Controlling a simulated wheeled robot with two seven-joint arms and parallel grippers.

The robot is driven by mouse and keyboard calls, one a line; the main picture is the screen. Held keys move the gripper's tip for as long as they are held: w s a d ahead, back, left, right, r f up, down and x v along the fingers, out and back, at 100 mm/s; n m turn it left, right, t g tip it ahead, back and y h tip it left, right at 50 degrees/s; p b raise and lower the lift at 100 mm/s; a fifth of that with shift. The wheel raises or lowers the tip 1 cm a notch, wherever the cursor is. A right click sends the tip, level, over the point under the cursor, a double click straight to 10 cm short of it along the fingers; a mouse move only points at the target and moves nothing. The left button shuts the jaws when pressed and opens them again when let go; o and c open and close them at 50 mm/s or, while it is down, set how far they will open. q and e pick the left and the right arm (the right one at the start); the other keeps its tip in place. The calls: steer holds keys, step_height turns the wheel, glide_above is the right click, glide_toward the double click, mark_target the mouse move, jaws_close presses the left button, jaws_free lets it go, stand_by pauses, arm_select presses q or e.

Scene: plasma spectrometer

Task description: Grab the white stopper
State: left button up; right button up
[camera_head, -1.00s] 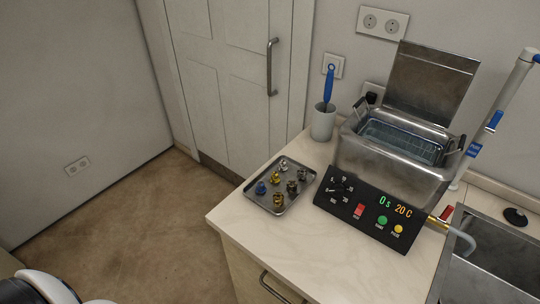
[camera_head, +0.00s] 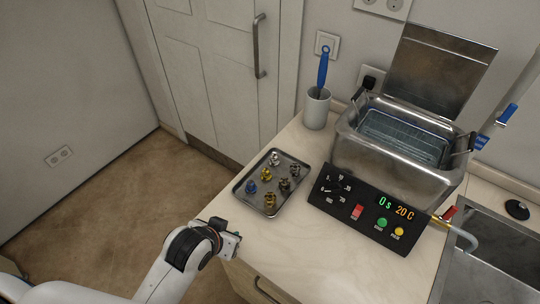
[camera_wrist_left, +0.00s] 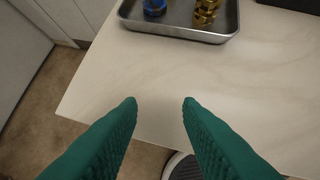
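The tray (camera_head: 243,197) on the counter holds several small stoppers or fittings: blue, gold, dark and pale. The palest one, whitish silver (camera_head: 275,159), stands at the far end of the tray in the head view; I cannot tell for certain that it is the white stopper. My left gripper (camera_head: 229,242) is at the counter's front corner, short of the tray. In the left wrist view its green fingers (camera_wrist_left: 160,102) are spread and empty. That view shows only the tray's near part, with a blue piece (camera_wrist_left: 154,7) and a gold piece (camera_wrist_left: 205,12). The right gripper is not in view.
A metal bath (camera_head: 392,150) with an open lid and a black control panel (camera_head: 365,209) stands right of the tray. A white cup (camera_head: 316,110) with a blue-handled tool stands behind the tray. A sink (camera_head: 490,262) lies at far right. The counter before the tray is clear.

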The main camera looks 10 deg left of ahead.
mark_target(273, 159)
arm_select(q)
steer(key=w+d+r+t, duration=0.1)
steer(key=w, duration=0.4)
steer(key=w+d+r+t+h, duration=0.1)
steer(key=w+t, duration=0.1)
steer(key=w, duration=0.3)
steer(key=w+d+r+t, duration=0.1)
steer(key=w+r+t, duration=0.1)
steer(key=w, duration=0.3)
steer(key=shift+w+d+h, duration=0.1)
steer(key=shift+w+h, duration=0.2)
steer(key=shift+w, duration=0.1)
steer(key=shift+w+f, duration=0.1)
steer(key=shift+w, duration=0.25)
steer(key=p+x, duration=0.1)
steer(key=x, duration=0.5)
steer(key=shift+d, duration=0.1)
steer(key=shift+w+d, duration=0.1)
steer(key=shift+w, duration=0.2)
steer(key=shift+p+x, duration=0.7)
steer(key=shift+x, duration=1.6)
jaws_close()
